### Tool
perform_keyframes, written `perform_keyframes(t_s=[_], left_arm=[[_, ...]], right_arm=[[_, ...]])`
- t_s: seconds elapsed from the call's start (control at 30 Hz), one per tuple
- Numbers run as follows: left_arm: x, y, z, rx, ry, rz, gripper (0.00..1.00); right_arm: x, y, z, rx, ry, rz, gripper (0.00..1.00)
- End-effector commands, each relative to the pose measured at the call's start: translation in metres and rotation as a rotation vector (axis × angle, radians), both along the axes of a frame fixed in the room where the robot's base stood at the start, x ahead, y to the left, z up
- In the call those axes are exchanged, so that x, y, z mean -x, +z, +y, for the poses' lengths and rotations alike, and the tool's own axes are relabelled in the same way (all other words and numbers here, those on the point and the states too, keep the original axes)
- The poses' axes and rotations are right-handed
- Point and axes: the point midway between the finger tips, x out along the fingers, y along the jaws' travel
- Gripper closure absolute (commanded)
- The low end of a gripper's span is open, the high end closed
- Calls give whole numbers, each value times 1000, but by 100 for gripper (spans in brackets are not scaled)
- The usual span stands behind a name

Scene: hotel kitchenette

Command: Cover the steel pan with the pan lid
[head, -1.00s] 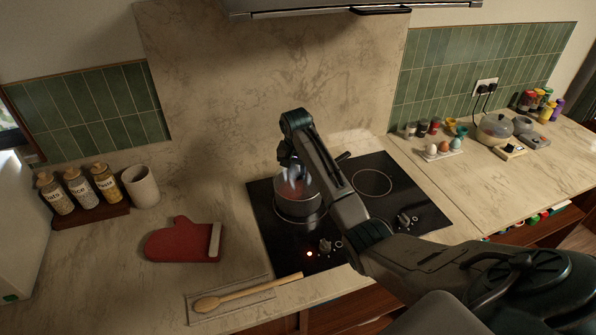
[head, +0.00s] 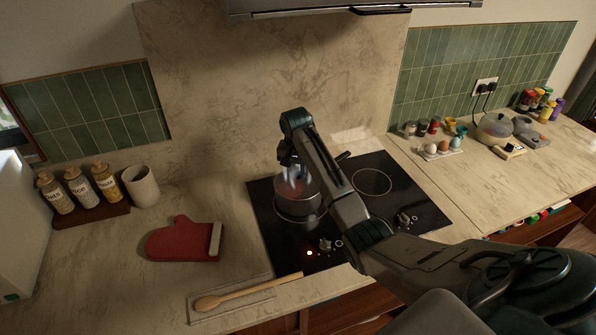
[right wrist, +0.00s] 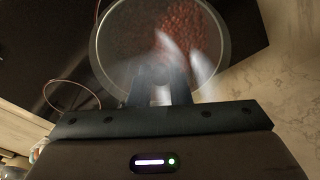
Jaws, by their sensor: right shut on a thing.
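The steel pan (head: 299,211) stands on the left part of the black hob, with reddish food (right wrist: 185,30) inside. My right gripper (head: 292,172) is over the pan, pointing down. In the right wrist view, my right gripper (right wrist: 160,88) is shut on what looks like the clear pan lid (right wrist: 122,45), a round see-through disc with a pale rim. The food shows through it. Whether the lid touches the pan's rim or hangs just above it I cannot tell. Whitish wisps blur the fingertips. My left gripper is not in view.
The hob (head: 385,205) has an empty ring to the right. A red oven mitt (head: 183,241) and a wooden spoon (head: 245,292) lie on the counter at left. Jars (head: 80,190) stand further back. Eggs (head: 443,147) and a grey pot (head: 493,130) are at right.

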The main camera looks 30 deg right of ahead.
Motion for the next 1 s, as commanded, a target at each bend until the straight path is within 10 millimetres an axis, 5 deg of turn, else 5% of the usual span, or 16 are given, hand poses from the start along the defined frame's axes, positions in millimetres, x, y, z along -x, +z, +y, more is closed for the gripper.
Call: perform_keyframes(t_s=[1.0], left_arm=[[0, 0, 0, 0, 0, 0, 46]], right_arm=[[0, -6, 0, 1, 0, -1, 100]])
